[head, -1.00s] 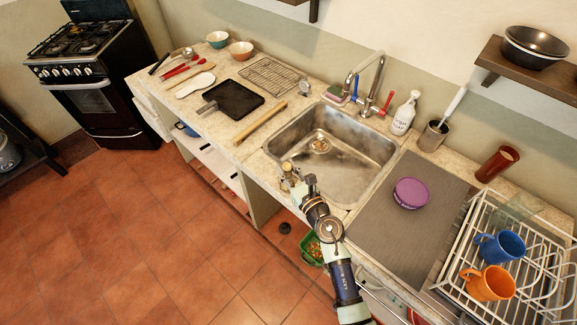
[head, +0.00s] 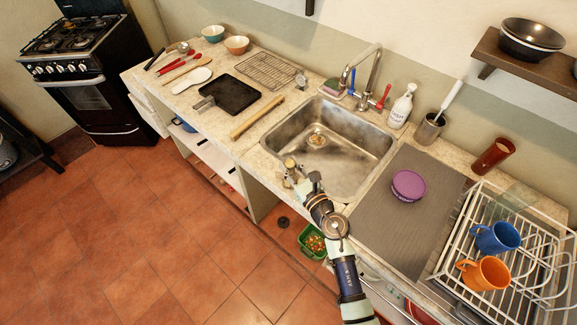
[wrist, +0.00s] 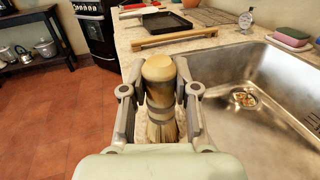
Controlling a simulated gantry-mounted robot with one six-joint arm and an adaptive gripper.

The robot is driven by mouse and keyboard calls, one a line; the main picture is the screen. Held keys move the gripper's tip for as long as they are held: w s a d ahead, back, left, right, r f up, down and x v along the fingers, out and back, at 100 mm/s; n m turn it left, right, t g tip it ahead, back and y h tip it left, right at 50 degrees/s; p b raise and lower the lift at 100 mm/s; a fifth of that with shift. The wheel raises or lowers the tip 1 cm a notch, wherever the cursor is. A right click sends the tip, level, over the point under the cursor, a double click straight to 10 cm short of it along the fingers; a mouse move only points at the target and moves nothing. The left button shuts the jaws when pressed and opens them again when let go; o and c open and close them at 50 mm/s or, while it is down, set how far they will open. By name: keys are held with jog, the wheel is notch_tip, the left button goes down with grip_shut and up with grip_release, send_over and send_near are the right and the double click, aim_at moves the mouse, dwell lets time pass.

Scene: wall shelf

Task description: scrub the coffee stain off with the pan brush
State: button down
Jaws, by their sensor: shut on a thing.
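The pan brush (head: 290,163) has a round wooden knob and pale bristles. My gripper (head: 294,178) is shut on it at the counter's front edge, by the sink's front left corner. In the wrist view the brush (wrist: 158,69) stands upright between the fingers of my gripper (wrist: 158,95), knob up and bristles down. Whether the bristles touch the counter is hidden. I cannot make out the coffee stain in either view; my gripper and the brush cover part of the counter there.
The steel sink (head: 350,150) lies just right of the brush, with scraps at its drain (wrist: 245,97). A grey mat (head: 385,232) with a purple lid (head: 408,185) lies right.

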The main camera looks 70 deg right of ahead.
jog(key=shift+s+d, duration=0.2)
jog(key=shift+d, duration=0.05)
jog(key=shift+d, duration=0.1)
jog(key=shift+d, duration=0.35)
jog(key=shift+w+d, duration=0.3)
jog(key=shift+w, duration=0.1)
jog(key=shift+w, duration=0.1)
